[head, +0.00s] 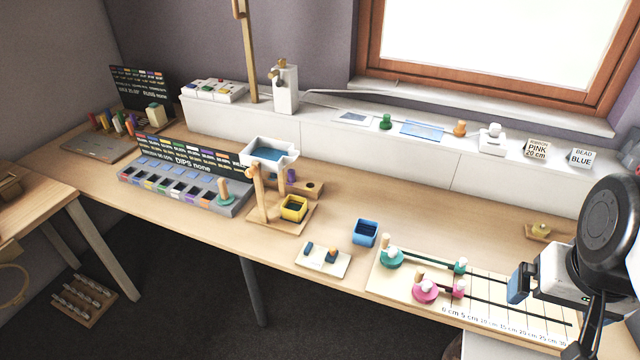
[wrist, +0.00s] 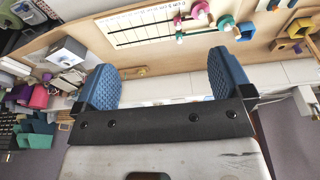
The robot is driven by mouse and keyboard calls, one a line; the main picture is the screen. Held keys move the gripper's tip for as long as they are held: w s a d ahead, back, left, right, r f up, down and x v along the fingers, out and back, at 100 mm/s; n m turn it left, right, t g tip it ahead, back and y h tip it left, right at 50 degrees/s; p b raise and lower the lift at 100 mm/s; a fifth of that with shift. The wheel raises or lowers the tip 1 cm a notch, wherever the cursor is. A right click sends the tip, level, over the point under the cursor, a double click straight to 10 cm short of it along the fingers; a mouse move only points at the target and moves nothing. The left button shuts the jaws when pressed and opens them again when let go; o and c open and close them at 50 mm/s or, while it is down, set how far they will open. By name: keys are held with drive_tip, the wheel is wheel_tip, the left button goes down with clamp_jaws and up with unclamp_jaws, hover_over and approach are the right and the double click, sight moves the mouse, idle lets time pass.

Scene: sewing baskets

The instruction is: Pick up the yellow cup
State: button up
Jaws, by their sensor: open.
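The yellow cup (head: 293,209) is a small square cup with a dark inside. It stands on a wooden stand (head: 270,217), under a white tray-like hopper (head: 270,152). What looks like the same yellow cup shows small at the right edge of the wrist view (wrist: 297,47). My gripper (head: 520,284) is at the far right of the head view, well away from the cup and above the ruled board. In the wrist view my gripper (wrist: 163,72) has its two blue pads wide apart, with nothing between them.
A blue cup (head: 364,233) stands right of the yellow one. A small white block tray (head: 322,259) lies in front. The ruled board (head: 480,318) with teal and pink knobs lies between my gripper and the cups. A grey sorting rack (head: 190,186) is to the left.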

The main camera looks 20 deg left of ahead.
drive_tip(key=shift+w+a, duration=0.1)
drive_tip(key=w+a+f+m+g+y, duration=0.2)
drive_tip(key=w+a+f+m+y, duration=0.25)
drive_tip(key=w+a, duration=0.9)
drive_tip(key=w+a+f+m+g+y, duration=0.25)
drive_tip(key=w+a+f+y, duration=0.25)
drive_tip(key=w+a, duration=0.8)
drive_tip(key=w+a+f+m+y, duration=0.1)
drive_tip(key=w+a+f+m, duration=0.2)
drive_tip(key=a+f, duration=0.4)
drive_tip(key=w+a+f+m+t+y, duration=0.1)
drive_tip(key=w+a+f+m, duration=0.3)
drive_tip(key=a+f, duration=0.4)
drive_tip(key=w+a+f+m+t+y, duration=0.1)
drive_tip(key=w+a+f+m+y, duration=0.1)
drive_tip(key=a+f, duration=0.5)
drive_tip(key=shift+w+a+f+m, duration=0.1)
drive_tip(key=shift+w+a+m, duration=0.35)
drive_tip(key=shift+w, duration=0.25)
drive_tip(key=shift+w+a+f+m, duration=0.1)
drive_tip(key=shift+w+a+m, duration=0.3)
drive_tip(key=shift+w, duration=0.25)
drive_tip(key=shift+w+a+f, duration=0.1)
drive_tip(key=shift+a+f, duration=0.15)
drive_tip(key=shift+a, duration=0.1)
drive_tip(key=shift+x, duration=1.2)
